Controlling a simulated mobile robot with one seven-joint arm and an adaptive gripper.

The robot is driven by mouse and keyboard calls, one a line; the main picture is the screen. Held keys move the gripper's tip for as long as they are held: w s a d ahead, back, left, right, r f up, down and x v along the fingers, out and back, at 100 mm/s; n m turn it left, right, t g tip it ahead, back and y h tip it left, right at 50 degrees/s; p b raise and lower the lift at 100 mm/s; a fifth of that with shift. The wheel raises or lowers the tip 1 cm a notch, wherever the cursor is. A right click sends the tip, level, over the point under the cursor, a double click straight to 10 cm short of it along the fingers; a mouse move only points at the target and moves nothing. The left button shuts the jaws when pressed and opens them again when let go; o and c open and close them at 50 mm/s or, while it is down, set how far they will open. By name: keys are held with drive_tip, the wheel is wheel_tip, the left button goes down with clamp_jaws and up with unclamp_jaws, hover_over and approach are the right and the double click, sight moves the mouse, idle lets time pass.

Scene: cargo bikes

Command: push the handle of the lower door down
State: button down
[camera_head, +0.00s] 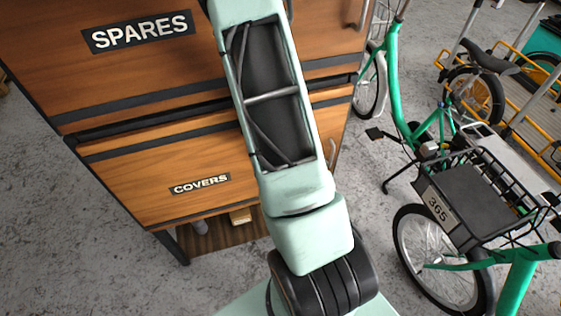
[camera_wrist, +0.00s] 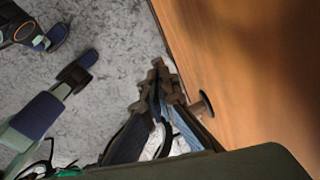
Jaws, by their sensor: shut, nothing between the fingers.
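The lower door (camera_head: 150,178) is a wooden panel labelled COVERS, and its pale handle (camera_head: 332,152) shows at its right edge, beside my arm. In the wrist view the wooden door face (camera_wrist: 255,75) fills the right side. A short brown handle stem with a dark round base (camera_wrist: 206,103) stands out from it. My gripper (camera_wrist: 165,92) is shut and empty, with its fingertips just left of the stem. I cannot tell whether they touch the handle. In the head view my arm hides the gripper and part of the door.
The upper door (camera_head: 140,70), labelled SPARES, is above, with its own handle (camera_head: 363,14). A green cargo bike (camera_head: 465,195) marked 365 stands close at the right, with other bikes behind. Grey floor (camera_head: 80,240) is bare at the left.

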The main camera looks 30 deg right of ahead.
drive_tip(key=shift+a+f, duration=0.15)
drive_tip(key=shift+f, duration=0.1)
idle(0.4)
drive_tip(key=shift+r, duration=0.1)
